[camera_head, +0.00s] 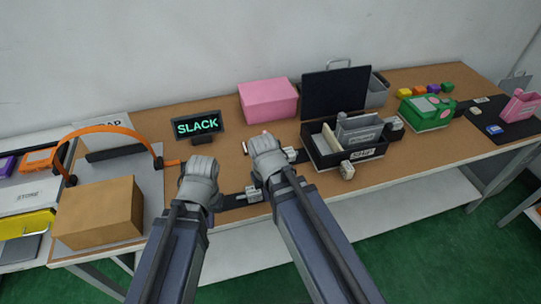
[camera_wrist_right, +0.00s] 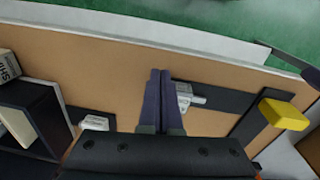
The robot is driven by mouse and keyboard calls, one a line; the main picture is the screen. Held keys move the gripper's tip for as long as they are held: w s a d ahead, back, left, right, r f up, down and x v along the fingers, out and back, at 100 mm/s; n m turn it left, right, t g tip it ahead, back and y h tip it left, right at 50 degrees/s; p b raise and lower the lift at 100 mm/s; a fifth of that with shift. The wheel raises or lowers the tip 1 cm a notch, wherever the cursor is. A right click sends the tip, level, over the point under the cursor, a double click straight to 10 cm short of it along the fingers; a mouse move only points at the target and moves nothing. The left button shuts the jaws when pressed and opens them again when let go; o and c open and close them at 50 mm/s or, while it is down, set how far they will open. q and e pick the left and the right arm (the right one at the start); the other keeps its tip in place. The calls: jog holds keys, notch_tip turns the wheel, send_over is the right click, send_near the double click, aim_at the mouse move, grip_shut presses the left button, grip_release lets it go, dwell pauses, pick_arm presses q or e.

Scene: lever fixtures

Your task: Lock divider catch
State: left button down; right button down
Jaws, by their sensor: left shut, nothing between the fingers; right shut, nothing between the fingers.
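A black open box (camera_head: 371,153) labelled SHIP holds a grey divider (camera_head: 360,132); it also shows at the left of the right wrist view (camera_wrist_right: 32,112). Small pale catch-like fittings (camera_head: 347,170) sit at its front and sides; I cannot tell which is the divider catch. My right gripper (camera_head: 265,142) is left of the box, apart from it. In the right wrist view its fingers (camera_wrist_right: 161,82) are shut and empty, beside a pale fitting (camera_wrist_right: 184,96) on a dark strap. My left gripper (camera_head: 201,163) is shut and empty, further left, near an orange strap's end.
A display reading SLACK (camera_head: 198,125) and a pink box (camera_head: 269,100) stand behind my grippers. A green device (camera_head: 427,114) is right of the black box. A yellow block (camera_wrist_right: 285,113) shows in the wrist view.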

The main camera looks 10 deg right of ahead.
aim_at(287, 155)
jog(key=shift+m+t+h, duration=0.5)
jog(key=shift+m+h, duration=0.1)
jog(key=w, duration=0.1)
jog(key=w+d, duration=0.1)
jog(key=w, duration=0.1)
jog(key=w+d, duration=0.1)
jog(key=shift+w+d+f, duration=0.1)
jog(key=shift+w+d, duration=0.1)
jog(key=shift+w, duration=0.1)
jog(key=w, duration=0.2)
jog(key=w+h, duration=0.1)
jog(key=shift+w+r+m+t, duration=0.1)
jog(key=shift+r+m+t, duration=0.2)
jog(key=shift+r+t, duration=0.1)
jog(key=w+a+r+t+h, duration=0.2)
jog(key=w+a+r, duration=0.1)
jog(key=w, duration=0.3)
jog(key=shift+w+a+m+t+h, duration=0.3)
jog(key=shift+w+a+h, duration=0.1)
jog(key=shift+a, duration=0.15)
jog(key=shift+r, duration=0.1)
jog(key=b+x, duration=0.9)
jog(key=x, duration=0.1)
jog(key=shift+f, duration=0.4)
jog(key=d, duration=0.2)
jog(key=shift+d+r+p, duration=0.3)
jog(key=shift+r, duration=0.1)
jog(key=shift+d, duration=0.7)
